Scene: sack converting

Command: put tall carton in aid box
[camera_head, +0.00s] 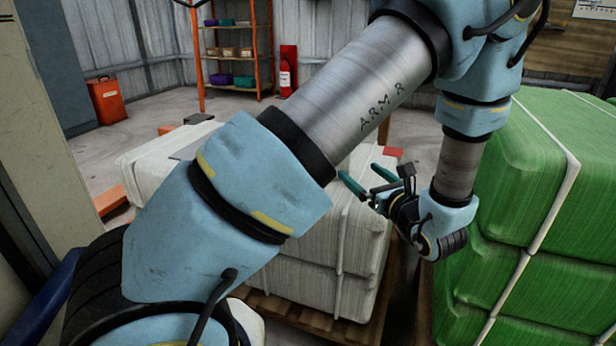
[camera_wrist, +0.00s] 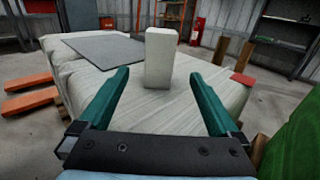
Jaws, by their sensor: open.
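The tall carton (camera_wrist: 159,58) is a pale upright block standing on the white sack stack (camera_wrist: 187,103) in the wrist view. My gripper (camera_wrist: 160,80) is open, its two green fingers spread either side of the carton's line, with the carton beyond the fingertips and apart from them. In the head view my gripper (camera_head: 361,180) hangs over the right part of the white stack (camera_head: 345,245); my arm hides the carton there. I cannot make out which thing is the aid box.
A grey flat sheet (camera_wrist: 104,46) lies on the stack left of the carton. A small red item (camera_wrist: 243,79) is at its right edge, also in the head view (camera_head: 392,152). Strapped green sacks (camera_head: 520,190) rise close on the right. A shelf and extinguisher (camera_head: 286,75) stand behind.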

